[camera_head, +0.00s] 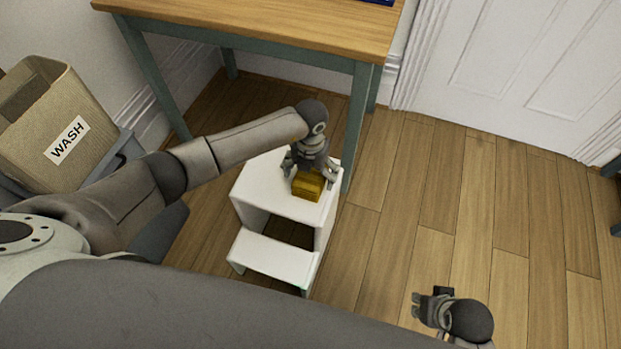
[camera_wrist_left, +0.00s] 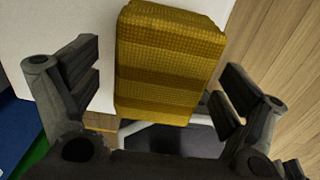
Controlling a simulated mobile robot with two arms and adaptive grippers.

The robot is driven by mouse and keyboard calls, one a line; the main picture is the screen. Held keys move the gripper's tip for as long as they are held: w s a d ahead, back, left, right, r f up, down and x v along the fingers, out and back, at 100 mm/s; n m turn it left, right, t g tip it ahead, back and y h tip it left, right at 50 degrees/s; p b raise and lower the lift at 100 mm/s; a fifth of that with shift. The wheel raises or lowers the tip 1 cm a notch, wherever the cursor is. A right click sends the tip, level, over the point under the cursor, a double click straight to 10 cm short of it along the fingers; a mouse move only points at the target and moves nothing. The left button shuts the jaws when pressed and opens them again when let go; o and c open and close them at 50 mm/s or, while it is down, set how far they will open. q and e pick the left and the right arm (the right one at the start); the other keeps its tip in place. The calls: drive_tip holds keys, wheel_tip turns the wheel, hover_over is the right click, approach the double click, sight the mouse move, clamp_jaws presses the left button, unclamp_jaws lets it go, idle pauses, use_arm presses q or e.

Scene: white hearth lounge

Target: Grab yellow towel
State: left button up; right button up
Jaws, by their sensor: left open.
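The yellow towel (camera_head: 308,186) is a small folded block with darker bands, lying on the top step of a white step stool (camera_head: 255,183). My left gripper (camera_head: 310,176) is above the towel, pointing down, with its fingers apart. In the left wrist view the towel (camera_wrist_left: 168,62) lies between and just beyond the two open fingers (camera_wrist_left: 160,95), with gaps on both sides. My right gripper (camera_head: 420,304) is low at the right over the floor, apart from the stool. It is small in the picture, and its finger opening is unclear.
A wooden table (camera_head: 270,25) with green legs stands behind the stool, one leg close to its right side. A tan box labelled WASH (camera_head: 55,125) is at the left. A white door (camera_head: 535,65) is at the back right. The wooden floor (camera_head: 450,200) at the right is clear.

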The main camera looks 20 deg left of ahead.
use_arm(q)
drive_tip(key=c, duration=1.1)
drive_tip(key=shift+r, duration=0.2)
drive_tip(key=shift+c, duration=0.2)
